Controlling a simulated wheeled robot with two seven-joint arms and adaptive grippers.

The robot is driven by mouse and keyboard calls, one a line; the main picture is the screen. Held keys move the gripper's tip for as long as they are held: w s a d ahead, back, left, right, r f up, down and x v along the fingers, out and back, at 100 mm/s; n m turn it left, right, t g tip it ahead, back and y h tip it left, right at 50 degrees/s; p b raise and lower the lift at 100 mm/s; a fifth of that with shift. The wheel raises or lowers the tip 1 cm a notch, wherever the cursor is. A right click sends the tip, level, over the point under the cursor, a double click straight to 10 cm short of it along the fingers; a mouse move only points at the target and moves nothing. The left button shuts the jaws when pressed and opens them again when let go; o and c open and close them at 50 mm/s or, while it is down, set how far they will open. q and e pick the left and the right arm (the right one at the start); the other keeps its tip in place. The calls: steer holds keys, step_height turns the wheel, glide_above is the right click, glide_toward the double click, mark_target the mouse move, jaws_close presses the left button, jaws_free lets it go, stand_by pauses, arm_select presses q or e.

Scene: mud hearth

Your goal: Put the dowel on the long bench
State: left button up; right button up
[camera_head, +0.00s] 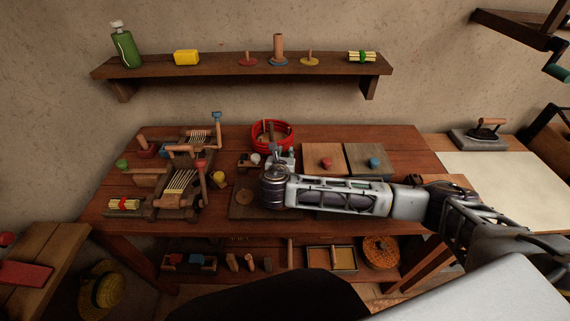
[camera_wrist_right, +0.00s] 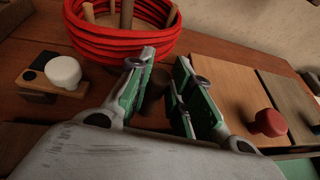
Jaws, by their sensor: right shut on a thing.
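My right gripper (camera_head: 278,156) reaches in from the right over the long bench (camera_head: 405,150), just in front of the red coiled basket (camera_head: 258,134). In the right wrist view my right gripper (camera_wrist_right: 166,62) has its green-padded fingers around a dark brown thing (camera_wrist_right: 153,92), probably the dowel, mostly hidden between them. Its length and tilt cannot be told. The basket (camera_wrist_right: 95,45) stands just beyond the fingers in that view, with several wooden sticks in it. My left gripper is not in view.
Two boards with a red knob (camera_head: 326,163) and a blue knob (camera_head: 374,162) lie right of the gripper. A small loom (camera_head: 180,180) crowds the bench's left. A wall shelf (camera_head: 220,67) is above. A block with a white knob (camera_wrist_right: 64,72) lies beside the basket.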

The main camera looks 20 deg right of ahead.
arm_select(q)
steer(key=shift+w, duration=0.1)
arm_select(e)
steer(key=shift+c, duration=0.2)
